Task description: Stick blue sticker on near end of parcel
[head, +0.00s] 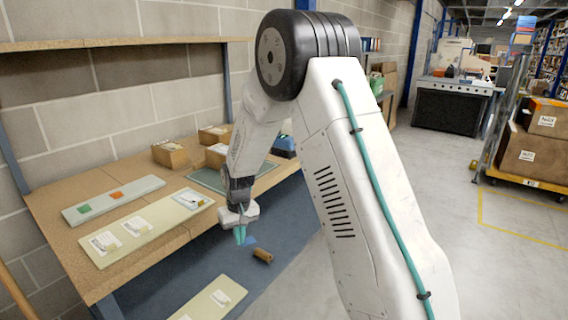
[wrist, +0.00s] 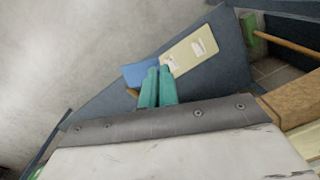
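My gripper (head: 240,236) hangs in front of the workbench with its teal fingers pointing down. In the wrist view the two fingers (wrist: 158,88) are close together, and the blue sticker (wrist: 142,73) shows at their tips, apparently pinched between them. In the head view the blue sticker (head: 250,240) is a small patch beside the fingertips. Several brown cardboard parcels stand at the back of the bench: one at left (head: 171,154), one behind (head: 214,134), and one (head: 216,155) partly hidden by my arm. Which one is the task's parcel I cannot tell.
A pale board (head: 150,186) holds a green sticker (head: 84,209) and an orange sticker (head: 116,195). A longer board (head: 155,232) carries white labels. A green mat (head: 206,181) lies near the parcels.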

